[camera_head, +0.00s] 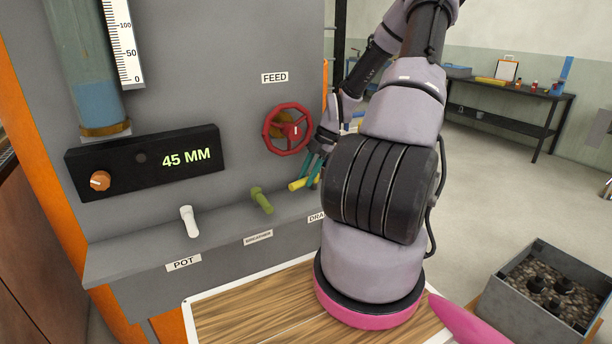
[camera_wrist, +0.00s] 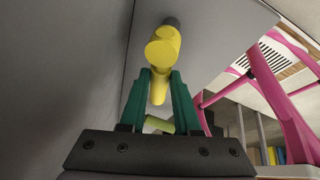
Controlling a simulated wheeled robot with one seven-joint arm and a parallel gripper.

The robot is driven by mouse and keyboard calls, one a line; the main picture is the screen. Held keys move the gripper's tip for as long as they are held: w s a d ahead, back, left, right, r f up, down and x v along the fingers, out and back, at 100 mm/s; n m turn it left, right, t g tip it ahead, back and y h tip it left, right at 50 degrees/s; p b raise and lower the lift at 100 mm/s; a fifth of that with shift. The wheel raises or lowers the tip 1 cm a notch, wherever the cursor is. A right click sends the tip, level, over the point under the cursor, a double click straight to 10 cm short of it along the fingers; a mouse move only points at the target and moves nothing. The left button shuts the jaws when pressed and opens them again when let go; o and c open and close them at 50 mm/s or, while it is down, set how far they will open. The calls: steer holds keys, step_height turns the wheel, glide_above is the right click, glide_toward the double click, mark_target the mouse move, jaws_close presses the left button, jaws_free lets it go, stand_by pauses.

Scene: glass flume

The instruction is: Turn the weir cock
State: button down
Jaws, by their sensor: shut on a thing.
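A yellow cock (camera_head: 297,184) sticks out of the grey panel beside my gripper (camera_head: 312,172) in the head view. In the wrist view the yellow cock (camera_wrist: 161,50) has a round-ended body and a lever pointing down between the two green fingers of my gripper (camera_wrist: 159,82). My gripper is shut on that lever.
A white cock (camera_head: 188,220) stands above the POT label, and a green cock (camera_head: 261,200) above the BREATHER label. A red FEED handwheel (camera_head: 287,129) is close above my gripper. The display (camera_head: 186,156) reads 45 MM. A grey crate (camera_head: 520,303) stands at lower right.

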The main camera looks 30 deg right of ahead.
steer(key=n, duration=0.1)
steer(key=n+g, duration=0.1)
steer(key=shift+s+d+n, duration=0.2)
steer(key=shift+s+n, duration=0.15)
steer(key=shift+n, duration=0.05)
steer(key=c, duration=0.6)
jaws_free()
steer(key=shift+r, duration=0.1)
steer(key=v, duration=1)
steer(key=shift+w+d+r, duration=0.1)
steer(key=shift+d+r, duration=0.1)
steer(key=shift+r, duration=0.05)
steer(key=shift+c, duration=0.4)
